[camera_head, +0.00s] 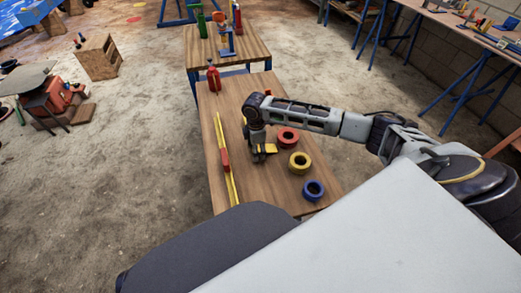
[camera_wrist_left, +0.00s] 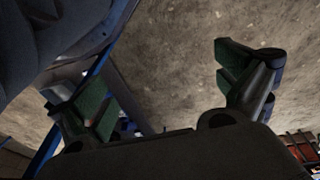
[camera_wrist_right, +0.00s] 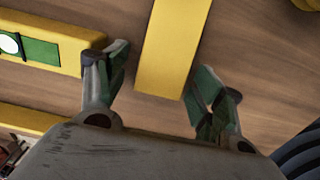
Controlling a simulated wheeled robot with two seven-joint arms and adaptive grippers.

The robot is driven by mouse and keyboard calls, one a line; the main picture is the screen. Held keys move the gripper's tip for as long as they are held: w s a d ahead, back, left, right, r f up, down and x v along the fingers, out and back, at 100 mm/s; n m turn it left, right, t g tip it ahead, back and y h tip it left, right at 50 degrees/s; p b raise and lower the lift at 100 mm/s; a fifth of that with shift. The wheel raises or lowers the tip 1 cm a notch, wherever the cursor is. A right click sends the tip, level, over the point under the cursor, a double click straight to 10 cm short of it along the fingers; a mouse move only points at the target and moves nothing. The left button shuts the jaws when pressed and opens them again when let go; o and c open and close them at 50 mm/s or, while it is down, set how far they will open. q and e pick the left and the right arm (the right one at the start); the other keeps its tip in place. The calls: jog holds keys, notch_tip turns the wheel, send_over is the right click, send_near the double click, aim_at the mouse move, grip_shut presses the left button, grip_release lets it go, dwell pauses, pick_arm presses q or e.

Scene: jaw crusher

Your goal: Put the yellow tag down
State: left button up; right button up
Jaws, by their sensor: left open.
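My right gripper (camera_head: 257,152) is low over the near table, beside a small yellow piece (camera_head: 268,148) that may be the yellow tag. In the right wrist view its fingers (camera_wrist_right: 165,80) stand apart, with a plain yellow strip (camera_wrist_right: 172,45) seen between them. A gap shows at the left finger; I cannot tell whether the right finger touches the strip. A yellow piece with a green patch and white disc (camera_wrist_right: 42,50) lies left of the fingers. I cannot tell which yellow piece is the tag. My left gripper (camera_wrist_left: 165,90) is open and empty above the bare floor.
Red (camera_head: 288,137), yellow (camera_head: 300,162) and blue (camera_head: 313,190) rings lie on the near table (camera_head: 245,185) right of the gripper. A long yellow bar with a red part (camera_head: 225,160) lies left. A red bottle-like object (camera_head: 213,77) stands at the far end.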

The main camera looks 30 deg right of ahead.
jog(key=c, duration=1)
jog(key=shift+r+p, duration=0.3)
jog(key=shift+r, duration=0.6)
notch_tip(320, 180, up, 5)
jog(key=shift+r+p, duration=0.2)
jog(key=shift+p, duration=0.55)
pick_arm(q)
notch_tip(320, 180, down, 6)
jog(key=a, duration=0.1)
jog(key=shift+s+a+p, duration=0.15)
jog(key=shift+s+p, duration=0.05)
jog(key=shift+p, duration=0.15)
pick_arm(e)
jog(key=shift+r, duration=1.4)
pick_arm(q)
jog(key=shift+f, duration=0.1)
pick_arm(e)
jog(key=shift+a, duration=0.1)
